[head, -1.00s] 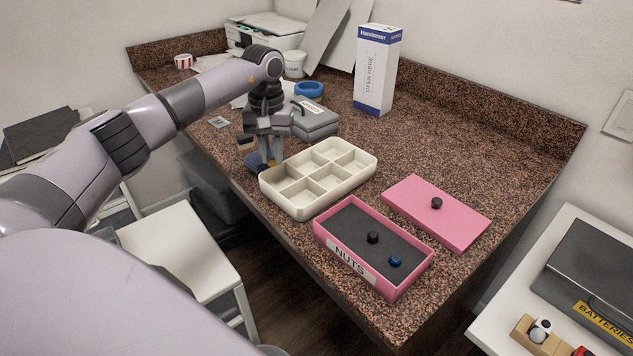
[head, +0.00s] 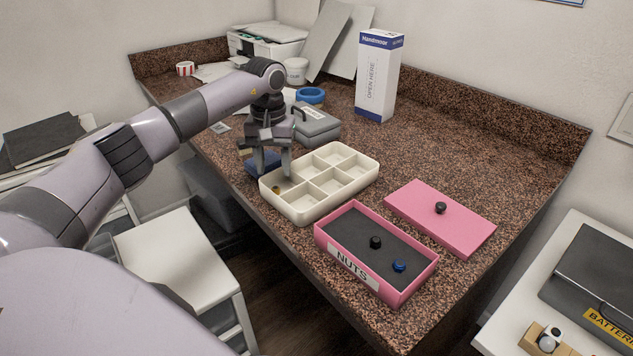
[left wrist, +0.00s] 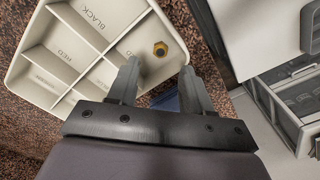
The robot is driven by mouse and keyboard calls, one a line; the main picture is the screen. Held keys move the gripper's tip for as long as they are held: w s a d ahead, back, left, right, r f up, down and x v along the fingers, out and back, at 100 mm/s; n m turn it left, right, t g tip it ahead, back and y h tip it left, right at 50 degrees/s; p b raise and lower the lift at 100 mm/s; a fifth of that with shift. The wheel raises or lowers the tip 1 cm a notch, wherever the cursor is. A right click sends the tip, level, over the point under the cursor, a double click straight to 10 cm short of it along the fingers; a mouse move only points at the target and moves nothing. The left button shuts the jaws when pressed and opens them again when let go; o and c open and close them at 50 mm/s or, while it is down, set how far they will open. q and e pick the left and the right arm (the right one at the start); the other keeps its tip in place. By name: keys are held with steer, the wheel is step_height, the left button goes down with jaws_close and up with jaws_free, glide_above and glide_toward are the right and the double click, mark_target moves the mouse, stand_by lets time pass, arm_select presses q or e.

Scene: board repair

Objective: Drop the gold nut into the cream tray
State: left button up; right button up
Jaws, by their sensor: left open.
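The gold nut (left wrist: 160,49) lies in a corner compartment of the cream tray (left wrist: 22,68) in the left wrist view. In the head view the nut (head: 276,189) shows small in the tray's near-left compartment, and the tray (head: 308,217) sits on the counter. My left gripper (head: 275,172) is over that end of the tray, fingers spread and empty. In the left wrist view my left gripper (left wrist: 160,77) shows its two fingers well apart, with the nut beyond them and not between them. My right gripper is not in view.
A pink box marked NUTS (head: 408,286) holds a black nut (head: 375,242) and a blue nut (head: 399,267). Its pink lid (head: 465,228) lies beside it. A grey case (head: 318,128) and a blue object (head: 262,166) are close to the gripper.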

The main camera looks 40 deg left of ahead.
arm_select(q)
step_height(320, 180, up, 7)
steer(key=shift+f, duration=0.15)
steer(key=shift+s, duration=0.15)
stand_by(0.5)
